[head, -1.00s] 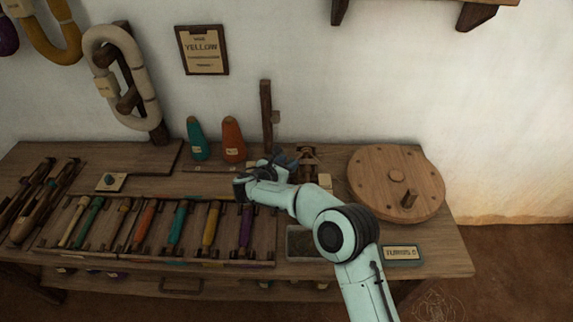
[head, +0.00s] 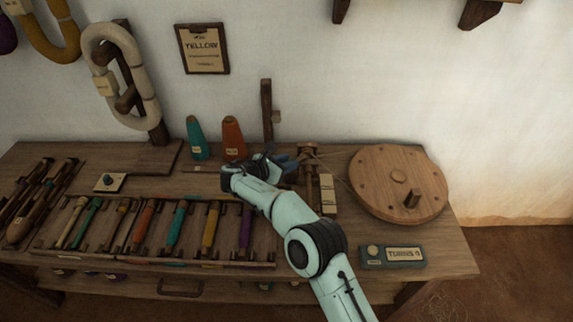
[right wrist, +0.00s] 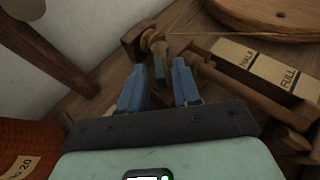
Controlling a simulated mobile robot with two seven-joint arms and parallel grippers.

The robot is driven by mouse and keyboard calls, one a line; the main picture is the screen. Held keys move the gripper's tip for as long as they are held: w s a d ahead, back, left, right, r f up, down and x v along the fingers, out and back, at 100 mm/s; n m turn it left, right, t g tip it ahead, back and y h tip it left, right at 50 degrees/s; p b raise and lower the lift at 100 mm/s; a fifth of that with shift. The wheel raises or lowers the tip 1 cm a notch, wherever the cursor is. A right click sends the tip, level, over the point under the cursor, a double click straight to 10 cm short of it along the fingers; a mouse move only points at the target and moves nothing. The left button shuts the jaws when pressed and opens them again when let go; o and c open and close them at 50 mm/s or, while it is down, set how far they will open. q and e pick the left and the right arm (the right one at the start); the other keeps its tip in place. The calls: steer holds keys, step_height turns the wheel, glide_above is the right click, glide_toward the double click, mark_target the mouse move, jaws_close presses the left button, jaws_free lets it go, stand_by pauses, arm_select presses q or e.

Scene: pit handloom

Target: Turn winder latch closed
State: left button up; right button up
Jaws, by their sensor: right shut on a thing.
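The winder (head: 308,158) is a small wooden mechanism at the back of the bench, left of the large round wooden wheel (head: 398,182). In the right wrist view its turned wooden parts (right wrist: 150,42) stand just beyond my fingers. The latch (right wrist: 159,70) shows there as a small dark green-tipped piece between my blue fingertips. My right gripper (head: 284,161) is at the winder's left side, shut on the latch; its fingers also show in the right wrist view (right wrist: 158,86). In the head view the latch is hidden by the gripper. My left gripper is out of view.
A "HALF / FULL" gauge block (head: 327,194) lies right of my wrist. A counter box (head: 392,256) sits at the front right. A rack of coloured bobbins (head: 110,252) fills the front left.

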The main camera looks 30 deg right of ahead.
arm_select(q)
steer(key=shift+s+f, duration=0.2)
arm_select(e)
steer(key=o, duration=0.7)
steer(key=shift+c, duration=0.2)
arm_select(q)
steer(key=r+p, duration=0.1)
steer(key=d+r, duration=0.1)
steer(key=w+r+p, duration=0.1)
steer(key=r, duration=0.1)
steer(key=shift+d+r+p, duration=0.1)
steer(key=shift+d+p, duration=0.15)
steer(key=shift+p, duration=0.1)
arm_select(e)
steer(key=v, duration=1.3)
steer(key=shift+a+r, duration=0.1)
steer(key=shift+a, duration=0.05)
